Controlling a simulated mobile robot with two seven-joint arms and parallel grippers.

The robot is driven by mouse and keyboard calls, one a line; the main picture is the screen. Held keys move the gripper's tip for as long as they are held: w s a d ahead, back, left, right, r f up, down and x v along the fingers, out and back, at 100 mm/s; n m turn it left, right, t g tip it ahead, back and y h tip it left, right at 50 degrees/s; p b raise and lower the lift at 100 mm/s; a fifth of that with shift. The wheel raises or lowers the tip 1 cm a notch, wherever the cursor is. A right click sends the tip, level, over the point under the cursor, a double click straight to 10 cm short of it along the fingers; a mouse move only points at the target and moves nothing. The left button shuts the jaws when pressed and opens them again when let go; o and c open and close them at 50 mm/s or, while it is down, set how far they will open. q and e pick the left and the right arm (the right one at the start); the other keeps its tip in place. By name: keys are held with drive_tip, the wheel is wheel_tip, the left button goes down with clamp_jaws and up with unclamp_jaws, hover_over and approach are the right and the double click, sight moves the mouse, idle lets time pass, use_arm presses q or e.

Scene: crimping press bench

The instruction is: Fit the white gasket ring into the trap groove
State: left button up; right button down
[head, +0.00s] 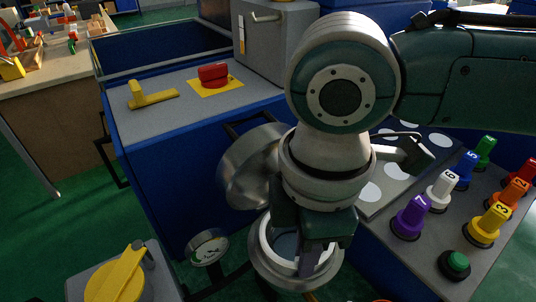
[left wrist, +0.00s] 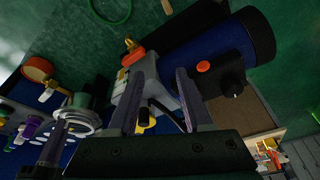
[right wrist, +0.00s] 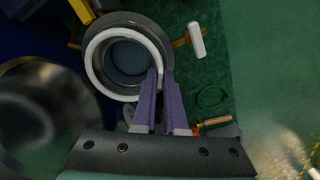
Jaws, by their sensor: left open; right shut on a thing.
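The white gasket ring (right wrist: 92,62) lies level in or just over the round mouth of the metal trap (right wrist: 142,20); I cannot tell whether it sits fully in the groove. In the head view the ring (head: 265,238) shows inside the trap's metal rim (head: 262,268), partly hidden by my right gripper (head: 308,268). That gripper points down, shut on the ring's near side, its purple fingers (right wrist: 160,75) close together in the right wrist view. My left gripper (left wrist: 167,70) is open and empty, away from the trap; the ring also shows in the left wrist view (left wrist: 72,132).
A pressure gauge (head: 209,247) stands left of the trap. A metal disc-shaped part (head: 240,172) rises behind it. A panel with numbered coloured knobs (head: 440,187) is at the right. A yellow handle (head: 118,275) is at the lower left. A green loop (right wrist: 211,97) lies on the floor.

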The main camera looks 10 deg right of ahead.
drive_tip(key=shift+r, duration=0.1)
drive_tip(key=shift+p, duration=0.4)
drive_tip(key=shift+f+b, duration=0.55)
drive_tip(key=shift+f, duration=0.45)
drive_tip(key=c, duration=0.9)
unclamp_jaws()
drive_tip(key=shift+d, duration=0.1)
